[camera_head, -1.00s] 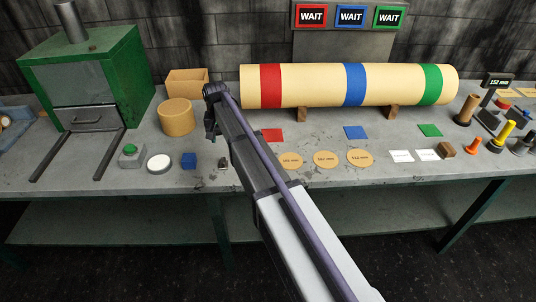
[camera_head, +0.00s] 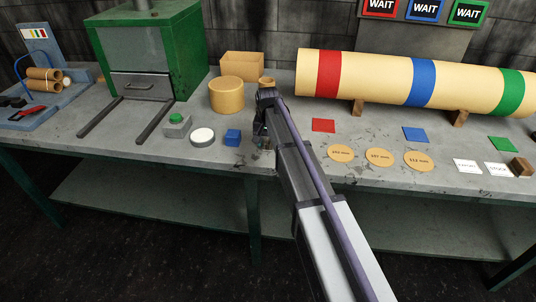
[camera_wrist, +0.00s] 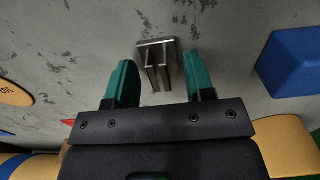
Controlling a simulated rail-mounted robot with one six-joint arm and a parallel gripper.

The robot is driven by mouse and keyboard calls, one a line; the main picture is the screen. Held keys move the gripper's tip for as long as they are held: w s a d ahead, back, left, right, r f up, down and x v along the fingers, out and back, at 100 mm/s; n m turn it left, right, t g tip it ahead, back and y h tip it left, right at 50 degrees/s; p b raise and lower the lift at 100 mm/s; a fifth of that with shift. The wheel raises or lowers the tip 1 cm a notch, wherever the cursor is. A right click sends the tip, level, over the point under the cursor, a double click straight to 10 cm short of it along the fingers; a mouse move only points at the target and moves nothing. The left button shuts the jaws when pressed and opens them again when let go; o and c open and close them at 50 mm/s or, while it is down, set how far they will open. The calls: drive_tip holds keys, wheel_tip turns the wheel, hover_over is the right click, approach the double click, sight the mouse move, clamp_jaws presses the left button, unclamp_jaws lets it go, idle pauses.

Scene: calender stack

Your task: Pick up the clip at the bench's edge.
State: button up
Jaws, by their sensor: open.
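The clip (camera_wrist: 157,62) is a small grey metal piece with a flat plate and upright parallel prongs, on the bench top in the wrist view. My gripper (camera_wrist: 160,78) has two teal fingers, apart, with the clip between and slightly beyond their tips. No finger visibly touches it. In the head view my gripper (camera_head: 260,138) hangs over the bench's front edge area, right of the blue block. There the clip is mostly hidden by my gripper.
A blue block (camera_head: 232,137) stands close left of my gripper, with a white round disc (camera_head: 203,137) and a green-button box (camera_head: 177,125) further left. A tan cylinder (camera_head: 226,95) is behind. Round tan labels (camera_head: 378,157) lie to the right.

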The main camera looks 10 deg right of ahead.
sight(268, 141)
clamp_jaws()
idle(0.4)
wheel_tip(268, 141, up, 10)
drive_tip(key=p, duration=1)
drive_tip(key=shift+r+p, duration=0.25)
drive_tip(key=shift+p, duration=0.15)
